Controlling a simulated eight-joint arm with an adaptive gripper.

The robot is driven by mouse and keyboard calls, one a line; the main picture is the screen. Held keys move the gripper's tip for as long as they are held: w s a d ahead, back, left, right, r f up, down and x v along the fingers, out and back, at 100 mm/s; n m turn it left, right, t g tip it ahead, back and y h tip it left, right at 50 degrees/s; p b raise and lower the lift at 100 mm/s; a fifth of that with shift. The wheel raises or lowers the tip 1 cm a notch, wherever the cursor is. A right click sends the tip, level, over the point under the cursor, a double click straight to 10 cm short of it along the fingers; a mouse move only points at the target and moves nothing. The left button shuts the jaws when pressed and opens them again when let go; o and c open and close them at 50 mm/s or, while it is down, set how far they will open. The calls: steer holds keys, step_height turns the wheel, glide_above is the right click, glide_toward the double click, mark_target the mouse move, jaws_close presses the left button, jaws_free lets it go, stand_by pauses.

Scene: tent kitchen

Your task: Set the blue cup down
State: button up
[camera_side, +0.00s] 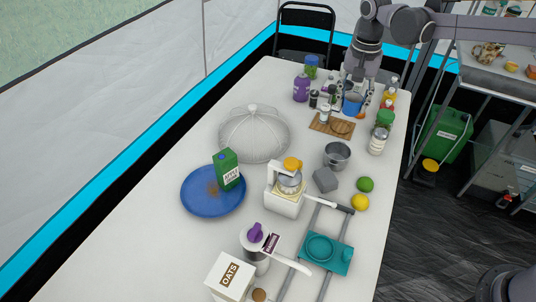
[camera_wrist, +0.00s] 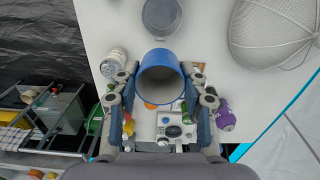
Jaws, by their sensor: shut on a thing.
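The blue cup (camera_side: 352,104) is between the fingers of my gripper (camera_side: 354,97) at the far end of the white table. In the wrist view the blue cup (camera_wrist: 160,90) shows its open mouth and looks empty. My gripper (camera_wrist: 160,78) is shut on it, with one finger on each side. The cup looks close to upright in the side view, just behind a wooden board (camera_side: 318,127). I cannot tell whether its base touches the table.
Bottles and jars crowd around the cup, including a purple one (camera_side: 301,89) and a white shaker (camera_side: 377,141). A metal pot (camera_side: 337,156) stands in front of the board. A mesh food cover (camera_side: 254,135) is at left. Bare table lies between the cover and board.

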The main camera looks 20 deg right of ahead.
steer(key=s+a+n, duration=0.3)
steer(key=s+a, duration=0.2)
steer(key=a, duration=0.7)
steer(key=s+a+n, duration=0.3)
steer(key=s+a, duration=0.2)
steer(key=a, duration=0.7)
steer(key=s+a+n, duration=0.3)
steer(key=s+a, duration=0.1)
steer(key=a, duration=0.7)
steer(key=s+a+f, duration=0.1)
steer(key=a+f, duration=0.2)
steer(key=f, duration=0.1)
steer(key=s+a+f, duration=0.2)
steer(key=a+f, duration=0.2)
steer(key=s+a+f, duration=0.2)
steer(key=a+f, duration=0.1)
steer(key=f, duration=0.1)
steer(key=shift+s+a, duration=0.2)
steer(key=shift+a, duration=0.2)
steer(key=shift+f, duration=2.05)
steer(key=shift+f, duration=0.15)
steer(key=o, duration=1)
steer(key=shift+o, duration=0.2)
